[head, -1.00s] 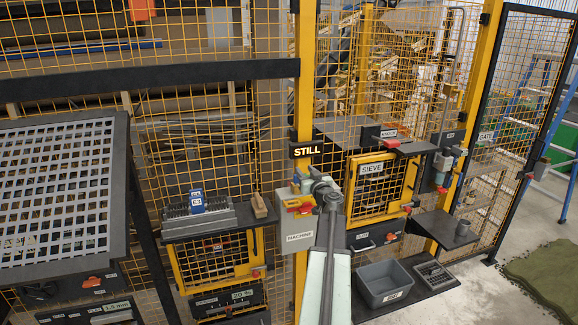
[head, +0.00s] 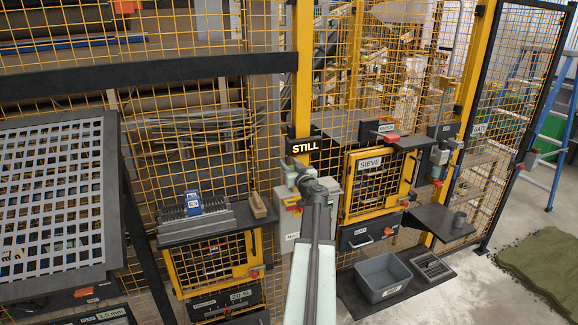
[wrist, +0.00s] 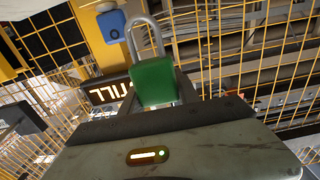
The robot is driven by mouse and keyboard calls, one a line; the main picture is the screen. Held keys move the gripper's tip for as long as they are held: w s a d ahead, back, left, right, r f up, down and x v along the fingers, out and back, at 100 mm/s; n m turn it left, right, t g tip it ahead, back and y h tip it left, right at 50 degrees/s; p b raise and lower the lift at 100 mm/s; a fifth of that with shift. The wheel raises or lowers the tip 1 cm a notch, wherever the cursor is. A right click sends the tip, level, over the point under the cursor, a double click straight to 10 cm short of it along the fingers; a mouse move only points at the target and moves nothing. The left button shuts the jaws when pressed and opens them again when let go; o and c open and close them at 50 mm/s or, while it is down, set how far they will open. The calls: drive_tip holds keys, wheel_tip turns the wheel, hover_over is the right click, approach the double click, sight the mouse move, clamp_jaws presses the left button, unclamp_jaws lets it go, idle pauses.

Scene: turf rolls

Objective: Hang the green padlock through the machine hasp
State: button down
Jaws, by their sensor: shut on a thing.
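The green padlock (wrist: 155,82) is in the middle of the wrist view, with its silver shackle pointing up and its body just beyond my wrist housing. My gripper (wrist: 176,88) is shut on it; the fingers are mostly hidden behind the padlock. In the head view my gripper (head: 296,174) is in front of the upper part of the grey machine box (head: 287,238), below the lit STILL sign. The padlock cannot be made out there. A red and yellow fitting (head: 291,202) shows on the box, partly covered by my arm. I cannot clearly make out the hasp.
The STILL sign (head: 304,146) hangs on a yellow post close above my gripper. A blue rounded fitting (wrist: 112,25) is near the shackle in the wrist view. The sieve door (head: 368,184) is to the right, and a shelf with a brush block (head: 257,205) to the left.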

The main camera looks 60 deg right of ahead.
drive_tip(key=shift+s+f+b, duration=0.1)
drive_tip(key=shift+f+b, duration=2.65)
drive_tip(key=shift+f, duration=0.1)
drive_tip(key=shift+f+b, duration=2.25)
drive_tip(key=shift+r, duration=0.15)
wheel_tip(320, 180, up, 4)
drive_tip(key=p, duration=0.4)
drive_tip(key=shift+f+b, duration=1.95)
drive_tip(key=shift+f, duration=0.15)
